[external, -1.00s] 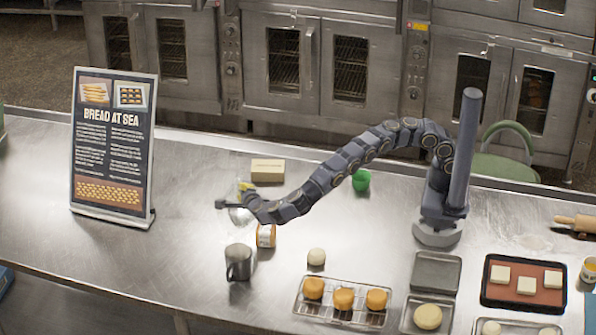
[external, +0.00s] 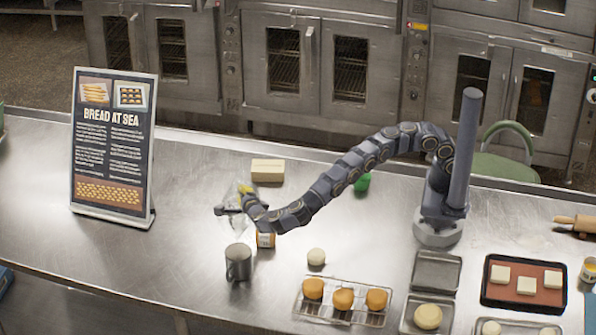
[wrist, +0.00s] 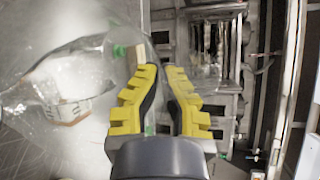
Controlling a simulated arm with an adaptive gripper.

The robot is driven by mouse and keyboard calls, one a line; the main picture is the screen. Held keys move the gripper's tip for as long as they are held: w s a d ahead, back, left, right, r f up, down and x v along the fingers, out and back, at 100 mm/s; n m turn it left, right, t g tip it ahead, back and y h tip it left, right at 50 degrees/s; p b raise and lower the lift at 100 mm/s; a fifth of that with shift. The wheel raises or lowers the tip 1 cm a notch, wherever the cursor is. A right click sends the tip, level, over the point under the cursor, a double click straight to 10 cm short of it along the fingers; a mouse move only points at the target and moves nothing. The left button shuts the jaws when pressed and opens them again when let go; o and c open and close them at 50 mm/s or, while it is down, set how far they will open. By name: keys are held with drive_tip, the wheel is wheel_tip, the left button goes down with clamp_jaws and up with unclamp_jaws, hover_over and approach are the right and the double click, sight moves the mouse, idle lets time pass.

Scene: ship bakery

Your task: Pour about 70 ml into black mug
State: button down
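The black mug (external: 238,262) stands upright on the steel counter, its inside not visible. My gripper (external: 246,190) is behind the mug and above the counter. Its yellow fingers (wrist: 161,80) are closed on a clear vessel (external: 233,198), which also fills the left of the wrist view (wrist: 88,65). The vessel looks tilted. Its contents and any liquid level cannot be made out.
A pale ball (external: 316,257) and a rack of buns (external: 335,315) are to the right. A pale block (external: 267,170) lies behind. A sign (external: 112,150) stands left.

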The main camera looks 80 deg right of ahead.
drive_tip(key=shift+s+a+r+h+b, duration=0.1)
drive_tip(key=shift+a+r+h+b, duration=0.1)
drive_tip(key=shift+a+h+b, duration=0.25)
idle(1.0)
drive_tip(key=shift+a+r, duration=0.15)
idle(0.5)
drive_tip(key=d+y, duration=0.1)
drive_tip(key=w+d+f+y, duration=0.1)
drive_tip(key=d, duration=0.1)
drive_tip(key=shift+w+d+f+b, duration=0.15)
drive_tip(key=shift+w+d+b, duration=0.1)
drive_tip(key=shift+b, duration=0.1)
drive_tip(key=shift+d+f+y, duration=0.1)
drive_tip(key=shift+f+y, duration=0.25)
drive_tip(key=shift+f, duration=0.15)
drive_tip(key=shift+d+g, duration=0.15)
drive_tip(key=shift+g, duration=0.15)
drive_tip(key=shift+w+d+r+m+g+y, duration=0.15)
drive_tip(key=shift+d+r+m+g+y, duration=0.25)
drive_tip(key=shift+y, duration=0.5)
drive_tip(key=shift+d+r, duration=0.1)
idle(0.5)
